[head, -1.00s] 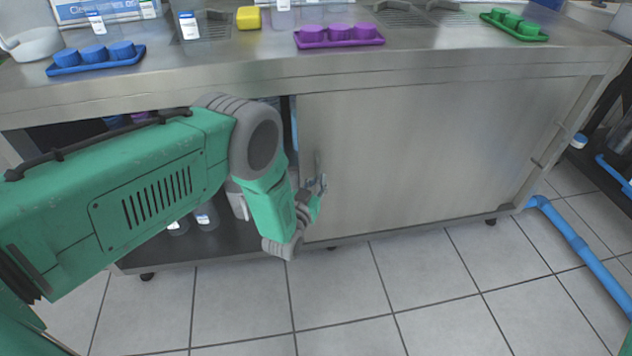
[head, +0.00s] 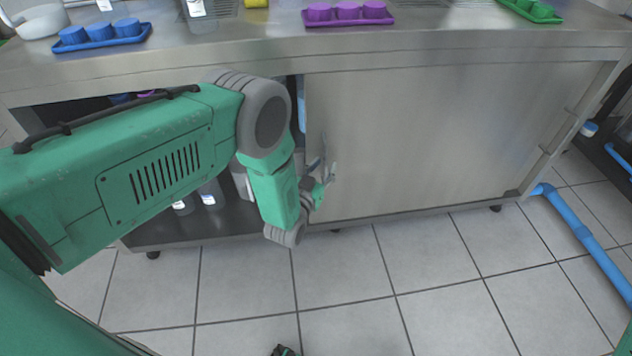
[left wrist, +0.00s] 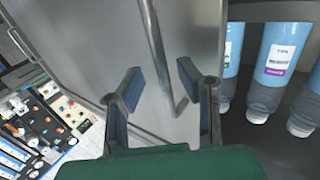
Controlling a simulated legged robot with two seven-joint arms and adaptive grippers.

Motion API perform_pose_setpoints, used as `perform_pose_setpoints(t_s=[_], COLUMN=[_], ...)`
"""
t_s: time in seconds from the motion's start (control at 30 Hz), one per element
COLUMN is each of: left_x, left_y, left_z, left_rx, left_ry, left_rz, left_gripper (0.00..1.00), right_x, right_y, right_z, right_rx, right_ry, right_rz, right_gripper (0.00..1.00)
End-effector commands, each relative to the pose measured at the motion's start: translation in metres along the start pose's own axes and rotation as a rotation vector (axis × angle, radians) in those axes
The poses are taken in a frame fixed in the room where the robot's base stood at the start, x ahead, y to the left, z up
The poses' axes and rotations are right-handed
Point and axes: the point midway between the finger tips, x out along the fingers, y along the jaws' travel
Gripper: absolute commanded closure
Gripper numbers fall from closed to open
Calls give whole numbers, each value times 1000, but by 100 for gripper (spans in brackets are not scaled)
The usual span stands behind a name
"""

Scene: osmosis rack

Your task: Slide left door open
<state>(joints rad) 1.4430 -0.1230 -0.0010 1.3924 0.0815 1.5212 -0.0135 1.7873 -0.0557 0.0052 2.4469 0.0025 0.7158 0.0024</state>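The grey metal sliding door (head: 430,140) covers the middle and right of the cabinet front; the bay left of its edge stands open. My left gripper (head: 325,172) is at the door's left edge. In the left wrist view its two fingers (left wrist: 155,95) are spread apart. The bar handle (left wrist: 158,50) on the door panel (left wrist: 100,50) runs down into the gap between the fingers, with no clear contact. In the head view the handle is mostly hidden by the gripper. A small dark and green part at the bottom edge may be my right gripper; its fingers are not clear.
Bottles with blue liquid (left wrist: 273,60) stand on the shelf inside the open bay. The steel worktop (head: 250,40) above holds a blue tray (head: 105,36), a purple tray (head: 348,17) and a green tray (head: 532,13) with cups. A blue pipe (head: 585,235) lies on the floor at the right.

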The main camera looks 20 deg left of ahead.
Motion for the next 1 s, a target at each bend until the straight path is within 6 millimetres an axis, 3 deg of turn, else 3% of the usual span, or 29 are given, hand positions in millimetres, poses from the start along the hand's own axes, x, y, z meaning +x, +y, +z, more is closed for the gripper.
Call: perform_pose_setpoints(t_s=[0.3, 0.5, 1.0], left_x=[-68, -96, -104], left_y=[3, 4, 4], left_z=[2, 2, 2], left_rx=[1, 0, 0], left_ry=[-7, -7, -5], left_rz=[3, 3, 4], left_gripper=[69, 69, 69], right_x=[0, 0, 1], right_y=[0, 0, 0], right_z=[0, 0, -2], right_rx=[0, 0, 0], right_ry=[0, 0, -2], right_rz=[0, 0, -1], right_gripper=[60, 60, 60])
